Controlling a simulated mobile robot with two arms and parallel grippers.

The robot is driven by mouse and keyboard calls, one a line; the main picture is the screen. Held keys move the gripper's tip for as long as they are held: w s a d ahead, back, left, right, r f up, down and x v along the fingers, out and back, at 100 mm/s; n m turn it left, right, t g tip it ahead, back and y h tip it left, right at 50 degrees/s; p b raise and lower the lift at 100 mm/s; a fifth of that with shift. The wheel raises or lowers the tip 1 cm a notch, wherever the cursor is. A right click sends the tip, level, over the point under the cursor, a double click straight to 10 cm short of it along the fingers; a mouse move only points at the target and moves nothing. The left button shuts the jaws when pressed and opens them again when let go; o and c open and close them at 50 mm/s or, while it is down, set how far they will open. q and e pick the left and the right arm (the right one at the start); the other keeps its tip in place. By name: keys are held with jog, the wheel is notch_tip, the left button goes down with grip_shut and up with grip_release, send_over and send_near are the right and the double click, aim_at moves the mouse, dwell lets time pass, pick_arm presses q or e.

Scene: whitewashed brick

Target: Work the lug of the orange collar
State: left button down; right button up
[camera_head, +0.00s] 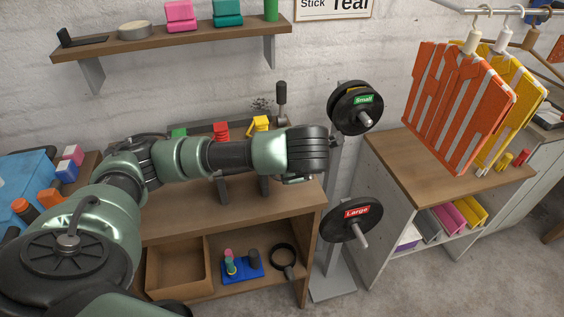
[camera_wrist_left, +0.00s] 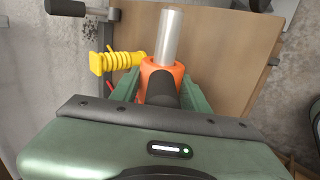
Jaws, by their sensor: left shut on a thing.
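The orange collar (camera_wrist_left: 165,71) sits around a bare metal bar (camera_wrist_left: 169,38) in the left wrist view. A dark rounded part (camera_wrist_left: 161,88) lies in front of the collar, between my fingers; I cannot tell whether it is the lug. My left gripper (camera_wrist_left: 160,92) is shut on the orange collar, with a green finger at each side. In the head view my left gripper (camera_head: 306,152) is over the right end of the wooden bench and hides the collar. My right gripper is not in view.
A yellow coiled clip (camera_wrist_left: 117,62) is just left of the collar; red (camera_head: 221,131) and green (camera_head: 178,133) ones stand on the bench (camera_head: 175,229). A weight stand with discs labelled Small (camera_head: 350,111) and Large (camera_head: 345,224) is close to the right.

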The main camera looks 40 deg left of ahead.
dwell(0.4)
pick_arm(q)
jog(key=c, duration=0.7)
grip_release()
jog(key=shift+o, duration=0.3)
jog(key=shift+s+a, duration=0.1)
jog(key=p+v, duration=0.5)
jog(key=v, duration=0.1)
jog(key=shift+r+p, duration=0.2)
jog(key=shift+p, duration=0.2)
jog(key=shift+s+d+r+p, duration=0.25)
jog(key=shift+d+r+p, duration=0.05)
jog(key=shift+d+p, duration=0.15)
jog(key=shift+s+d, duration=0.15)
jog(key=shift+s, duration=0.05)
